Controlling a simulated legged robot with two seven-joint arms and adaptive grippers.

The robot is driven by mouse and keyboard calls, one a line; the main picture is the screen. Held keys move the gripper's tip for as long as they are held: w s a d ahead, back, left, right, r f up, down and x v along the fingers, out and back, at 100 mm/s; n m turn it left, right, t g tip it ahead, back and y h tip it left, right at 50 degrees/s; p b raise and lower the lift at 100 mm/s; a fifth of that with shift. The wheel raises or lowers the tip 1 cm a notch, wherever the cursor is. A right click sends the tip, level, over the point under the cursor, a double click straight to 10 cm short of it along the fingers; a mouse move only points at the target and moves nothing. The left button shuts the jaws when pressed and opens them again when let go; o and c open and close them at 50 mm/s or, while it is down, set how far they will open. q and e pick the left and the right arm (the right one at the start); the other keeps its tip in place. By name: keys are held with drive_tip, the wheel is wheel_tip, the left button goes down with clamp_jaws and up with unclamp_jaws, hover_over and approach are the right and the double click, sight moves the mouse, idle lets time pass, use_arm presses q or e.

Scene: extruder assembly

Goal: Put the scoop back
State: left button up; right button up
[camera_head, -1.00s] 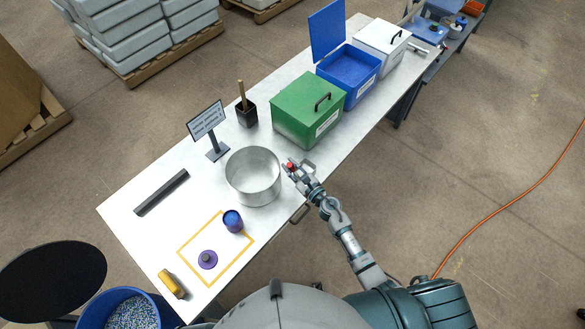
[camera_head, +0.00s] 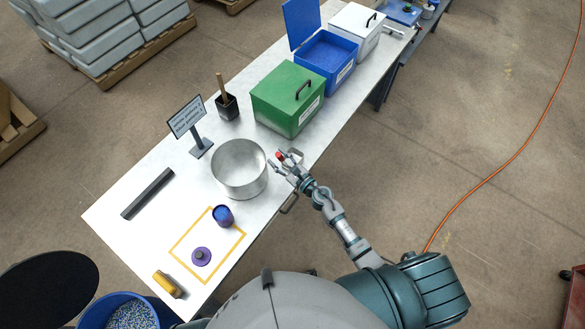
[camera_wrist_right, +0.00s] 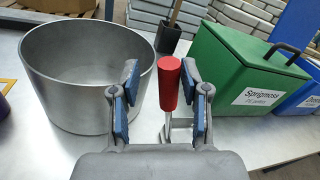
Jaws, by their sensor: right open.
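The scoop has a red handle (camera_head: 279,156) and a pale metal head (camera_head: 295,157). It is on the table just right of the steel pot, near the front edge. In the right wrist view its red handle (camera_wrist_right: 168,83) stands upright between my fingers, closer to the right one. My right gripper (camera_head: 282,163) is open at the scoop, with its blue-padded fingers (camera_wrist_right: 162,105) on both sides of the handle and visible gaps. The scoop's lower part is partly hidden behind my gripper. My left gripper is not in view.
The steel pot (camera_head: 239,170) stands close left of my right gripper. A green lidded bin (camera_head: 288,98), an open blue bin (camera_head: 326,62) and a white bin (camera_head: 357,30) line the table's far end. A sign (camera_head: 187,120) and black holder (camera_head: 227,106) stand behind the pot.

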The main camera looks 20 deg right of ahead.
drive_tip(key=w+d+b+v, duration=0.1)
drive_tip(key=d+b+v, duration=0.1)
drive_tip(key=v, duration=0.9)
drive_tip(key=s+d+f+m+g+h, duration=0.2)
drive_tip(key=s+f+m, duration=0.1)
drive_tip(key=f+m, duration=0.6)
drive_tip(key=s+d+f+m+g+h, duration=0.15)
drive_tip(key=s+f+m, duration=0.35)
drive_tip(key=f, duration=0.7)
drive_tip(key=s+d+f+m+g+h, duration=0.2)
drive_tip(key=d+f+m+h, duration=0.1)
drive_tip(key=f+m, duration=0.65)
drive_tip(key=s+d+f+m+g+h, duration=0.15)
drive_tip(key=s+f+m+g, duration=0.25)
drive_tip(key=s+f+m, duration=0.7)
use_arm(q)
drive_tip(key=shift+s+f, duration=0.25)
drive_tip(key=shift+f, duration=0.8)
use_arm(e)
drive_tip(key=s+f+m+g, duration=0.2)
drive_tip(key=s+f+m, duration=0.2)
drive_tip(key=s, duration=0.7)
drive_tip(key=s+a+f+m+g, duration=0.1)
drive_tip(key=s+f+m+g, duration=0.2)
drive_tip(key=s, duration=0.8)
drive_tip(key=shift+a+f+m, duration=0.3)
drive_tip(key=shift+f+m, duration=0.35)
drive_tip(key=shift+f, duration=0.05)
